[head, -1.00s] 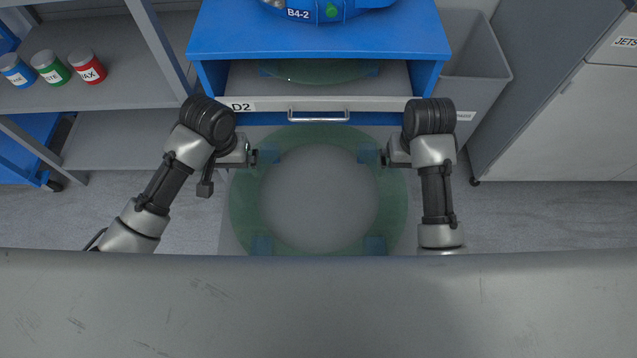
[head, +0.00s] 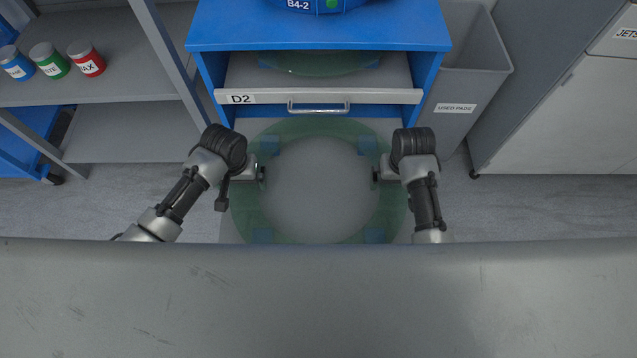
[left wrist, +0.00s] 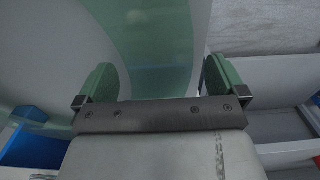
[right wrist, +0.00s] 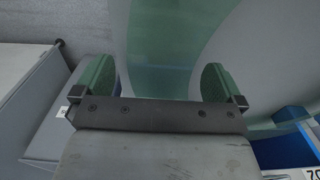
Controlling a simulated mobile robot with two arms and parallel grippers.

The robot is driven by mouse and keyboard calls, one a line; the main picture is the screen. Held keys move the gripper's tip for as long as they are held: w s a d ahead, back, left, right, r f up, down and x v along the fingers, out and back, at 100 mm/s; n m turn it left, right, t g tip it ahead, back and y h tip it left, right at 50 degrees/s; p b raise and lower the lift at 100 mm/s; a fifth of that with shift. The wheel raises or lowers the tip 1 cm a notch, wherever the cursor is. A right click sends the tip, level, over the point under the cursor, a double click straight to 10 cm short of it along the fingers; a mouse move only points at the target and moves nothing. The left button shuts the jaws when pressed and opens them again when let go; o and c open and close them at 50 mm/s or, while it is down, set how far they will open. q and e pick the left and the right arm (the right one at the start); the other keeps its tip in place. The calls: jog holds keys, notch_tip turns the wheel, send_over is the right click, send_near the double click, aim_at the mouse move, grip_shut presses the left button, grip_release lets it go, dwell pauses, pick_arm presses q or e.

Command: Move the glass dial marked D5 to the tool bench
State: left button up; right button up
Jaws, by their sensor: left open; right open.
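A large green-tinted glass ring (head: 300,129) lies flat in front of the blue cabinet, over a grey surface with blue pads. I cannot read any mark on it. My left gripper (head: 262,174) is open over its left side. My right gripper (head: 377,174) is open over its right side. In the left wrist view, the glass (left wrist: 155,50) shows beyond and between the spread fingers (left wrist: 161,82). In the right wrist view, the glass (right wrist: 160,45) likewise shows between the spread fingers (right wrist: 157,82). Neither gripper visibly holds it. The tool bench is not identifiable.
The blue cabinet (head: 320,38) has a drawer labelled D2 (head: 375,96), with another green glass piece (head: 320,63) behind its front. A grey bin labelled USED PADS (head: 480,75) stands right of it. Grey shelves (head: 120,85) with several small cans are at left. Floor shows on both sides.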

pick_arm(q)
jog(key=shift+f, duration=0.2)
pick_arm(e)
jog(key=shift+f, duration=0.2)
pick_arm(q)
grip_shut()
pick_arm(e)
grip_shut()
pick_arm(q)
jog(key=shift+r, duration=0.15)
pick_arm(e)
jog(key=shift+r, duration=0.15)
